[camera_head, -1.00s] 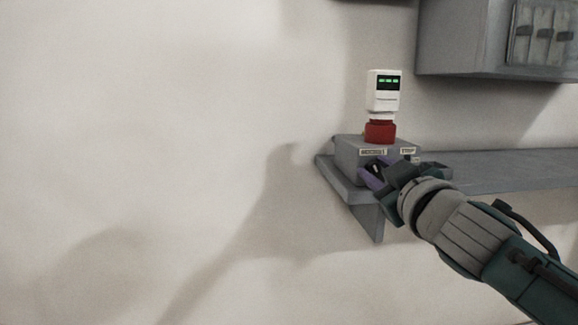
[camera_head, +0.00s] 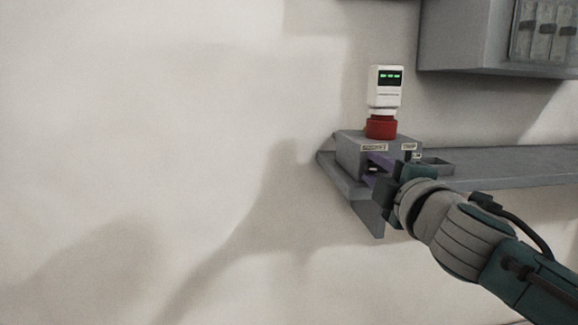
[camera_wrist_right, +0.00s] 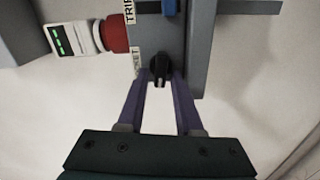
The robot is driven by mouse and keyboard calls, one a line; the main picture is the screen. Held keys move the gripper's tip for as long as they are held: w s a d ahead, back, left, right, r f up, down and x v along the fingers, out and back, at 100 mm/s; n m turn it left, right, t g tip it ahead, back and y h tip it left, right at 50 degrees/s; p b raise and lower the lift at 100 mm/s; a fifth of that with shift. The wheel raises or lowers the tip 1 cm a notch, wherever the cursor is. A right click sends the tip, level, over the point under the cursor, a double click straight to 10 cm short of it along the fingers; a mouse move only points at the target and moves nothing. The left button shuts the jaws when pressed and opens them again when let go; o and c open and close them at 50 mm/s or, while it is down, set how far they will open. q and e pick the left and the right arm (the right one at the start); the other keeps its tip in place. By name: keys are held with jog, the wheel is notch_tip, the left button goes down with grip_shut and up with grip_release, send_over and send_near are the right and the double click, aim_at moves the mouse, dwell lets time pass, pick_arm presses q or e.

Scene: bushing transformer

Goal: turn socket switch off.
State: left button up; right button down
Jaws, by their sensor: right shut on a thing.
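The socket box (camera_head: 350,155) is grey and sits on a wall shelf, with two small labels on its upper edge. A red plug base (camera_head: 380,127) with a white device (camera_head: 385,88) showing green lights stands on top of it. The black switch knob (camera_wrist_right: 159,70) is on the box's front face and shows in the right wrist view. My right gripper (camera_head: 372,170) is at the front of the box. In the right wrist view its purple fingers (camera_wrist_right: 160,84) are shut on the knob, one on each side. My left gripper is not in view.
A grey shelf (camera_head: 500,170) runs right from the box along the wall. A grey cabinet (camera_head: 465,45) hangs above it at the upper right. A blue part (camera_wrist_right: 169,7) shows on the box in the right wrist view. The left wall is clear.

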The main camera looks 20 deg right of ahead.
jog(key=shift+n, duration=0.7)
jog(key=shift+f, duration=0.1)
jog(key=c, duration=0.8)
grip_release()
jog(key=shift+c, duration=0.2)
jog(key=shift+s, duration=0.25)
jog(key=p+v, duration=0.1)
jog(key=v, duration=0.8)
jog(key=shift+s, duration=0.3)
